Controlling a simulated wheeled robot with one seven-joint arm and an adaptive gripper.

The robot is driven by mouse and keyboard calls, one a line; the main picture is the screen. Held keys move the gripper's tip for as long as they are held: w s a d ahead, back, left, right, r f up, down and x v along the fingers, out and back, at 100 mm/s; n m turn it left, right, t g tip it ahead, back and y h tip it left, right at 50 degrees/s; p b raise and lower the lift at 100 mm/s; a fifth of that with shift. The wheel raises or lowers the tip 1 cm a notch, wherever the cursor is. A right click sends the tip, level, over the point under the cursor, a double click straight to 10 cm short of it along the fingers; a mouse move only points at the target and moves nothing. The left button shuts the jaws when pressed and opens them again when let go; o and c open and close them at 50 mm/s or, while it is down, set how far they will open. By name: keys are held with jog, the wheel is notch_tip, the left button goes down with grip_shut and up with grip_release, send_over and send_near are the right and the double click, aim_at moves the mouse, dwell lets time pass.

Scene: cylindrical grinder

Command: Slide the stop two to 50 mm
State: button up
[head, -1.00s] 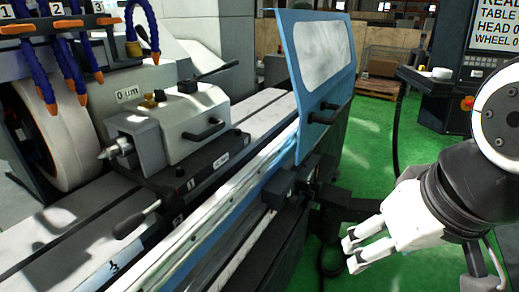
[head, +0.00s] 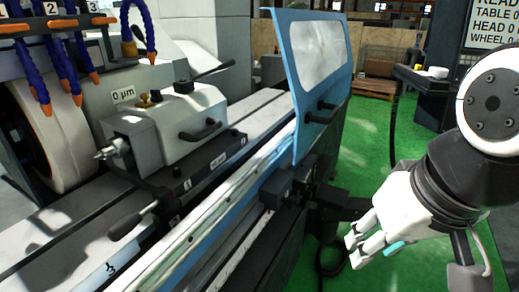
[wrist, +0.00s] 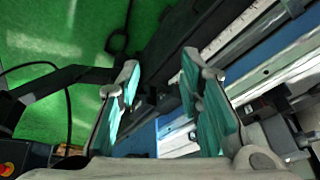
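A black block (head: 284,184) with a small pale mark sits on the rail along the front of the grinder, below the blue guard; it looks like a stop, but I cannot read its number. My gripper (head: 364,248) is to the right of this block, over the green floor and apart from the machine. In the wrist view my gripper (wrist: 160,95) shows its two fingers with teal pads spread apart and nothing between them.
The blue guard (head: 318,75) with a window and handles stands above the rail. A black bracket (head: 335,203) juts from the machine toward my gripper. The tailstock (head: 165,130) sits on the grinder table. Green floor (head: 365,150) is open at right, with a black cable crossing it.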

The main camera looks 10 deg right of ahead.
jog(key=w+f+m+g+y+b, duration=0.1)
jog(key=w+f+m+y+b, duration=0.45)
jog(key=w, duration=0.65)
jog(key=w+f+m+g+y+b, duration=0.2)
jog(key=w+f+m+y+b, duration=0.4)
jog(key=w, duration=0.7)
jog(key=m+t+y+b, duration=0.3)
jog(key=m+t+b, duration=0.3)
jog(key=m+t, duration=0.55)
send_near(302, 190)
jog(key=shift+m+g, duration=0.8)
jog(key=shift+g, duration=0.05)
jog(key=w+a+r, duration=0.1)
jog(key=w+a, duration=0.1)
jog(key=w+a+r, duration=0.1)
jog(key=w+a, duration=0.1)
jog(key=a, duration=0.1)
jog(key=w+a+r, duration=0.1)
jog(key=w+a, duration=0.1)
jog(key=w, duration=0.1)
jog(key=shift+w+a+r, duration=0.1)
jog(key=shift+a+r, duration=0.05)
jog(key=shift+r, duration=0.1)
grip_shut()
